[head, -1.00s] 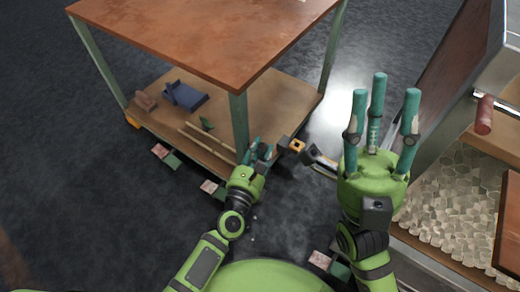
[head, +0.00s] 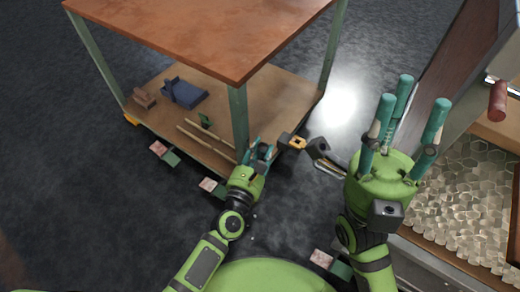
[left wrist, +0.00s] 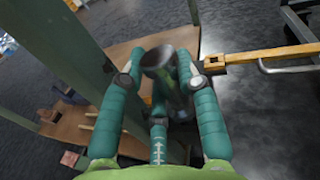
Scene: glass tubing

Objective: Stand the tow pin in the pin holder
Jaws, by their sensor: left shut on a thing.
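My left gripper (head: 260,154) is beside the front post of the cart. In the left wrist view, its fingers (left wrist: 160,80) are shut on a dark metal cylinder, which looks like the tow pin (left wrist: 158,60). The pin's round end faces the camera; its far end is mostly hidden by the fingers. A brown block (head: 145,97) on the lower shelf shows a dark opening in the left wrist view (left wrist: 47,115). I cannot tell for sure whether it is the pin holder. My right gripper (head: 405,120) points upward, open and empty.
The cart has a wooden top (head: 200,35) and a lower shelf (head: 275,95), with a green post (head: 239,120) close to my left gripper. A blue piece (head: 184,93) and wooden rods (head: 207,138) lie on the shelf.

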